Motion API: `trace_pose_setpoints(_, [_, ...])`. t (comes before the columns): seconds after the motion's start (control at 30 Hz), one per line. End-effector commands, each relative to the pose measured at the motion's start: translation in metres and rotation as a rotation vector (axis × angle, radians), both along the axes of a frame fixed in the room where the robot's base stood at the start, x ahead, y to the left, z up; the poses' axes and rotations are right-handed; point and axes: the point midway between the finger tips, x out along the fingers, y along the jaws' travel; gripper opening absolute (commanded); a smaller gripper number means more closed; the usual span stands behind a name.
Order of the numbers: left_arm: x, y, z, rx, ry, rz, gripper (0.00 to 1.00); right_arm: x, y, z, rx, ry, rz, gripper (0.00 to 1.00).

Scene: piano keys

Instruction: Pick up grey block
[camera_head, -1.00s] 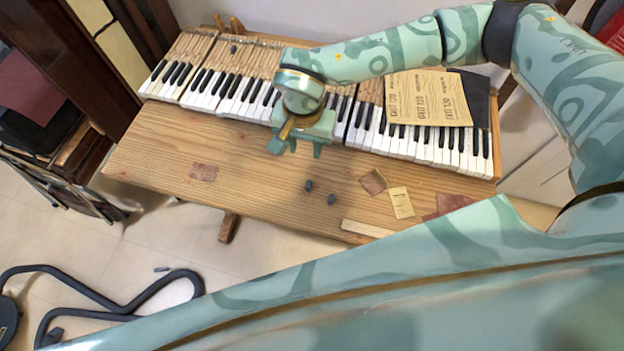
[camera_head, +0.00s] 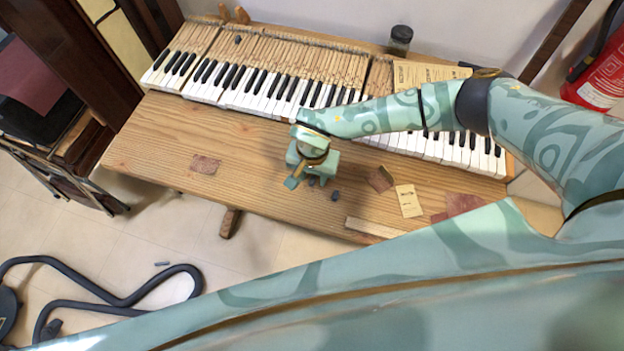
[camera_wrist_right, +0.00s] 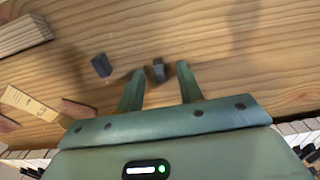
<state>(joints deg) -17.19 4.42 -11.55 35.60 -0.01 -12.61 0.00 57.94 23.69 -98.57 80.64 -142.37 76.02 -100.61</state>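Two small dark grey blocks are on the wooden table. In the right wrist view one grey block (camera_wrist_right: 158,70) stands between the fingertips of my right gripper (camera_wrist_right: 160,71), with a gap on each side. The other grey block (camera_wrist_right: 101,65) lies to the left, outside the fingers. In the head view my right gripper (camera_head: 307,182) is over the table, and its wrist partly hides the nearer block. The second block shows just right of it in the head view (camera_head: 335,196). My right gripper is open. My left gripper is not in view.
Piano keys (camera_head: 240,90) run along the back of the wooden table (camera_head: 150,140). Sandpaper pieces (camera_head: 380,179), a yellow card (camera_head: 408,201) and a pale wood strip (camera_head: 374,228) lie right of the blocks. A dark jar (camera_head: 400,40) stands behind. The table's left part is mostly clear.

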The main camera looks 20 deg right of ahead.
Motion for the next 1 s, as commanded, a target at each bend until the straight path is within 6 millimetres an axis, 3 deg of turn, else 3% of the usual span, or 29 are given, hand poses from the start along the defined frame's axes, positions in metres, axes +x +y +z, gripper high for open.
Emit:
trace_pose_setpoints(0.2, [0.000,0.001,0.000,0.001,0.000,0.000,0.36,0.000,0.000,0.000,0.001,-0.001,0.001,0.36])
trace_pose_setpoints(0.33, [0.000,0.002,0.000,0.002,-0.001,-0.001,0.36,0.000,0.000,0.000,0.001,-0.001,0.000,0.00])
trace_pose_setpoints(0.77, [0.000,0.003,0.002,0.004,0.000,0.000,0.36,0.001,0.000,0.005,0.001,-0.002,0.000,0.00])
trace_pose_setpoints(1.0, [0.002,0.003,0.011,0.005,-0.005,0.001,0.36,-0.002,0.004,0.040,0.004,-0.004,0.004,0.00])
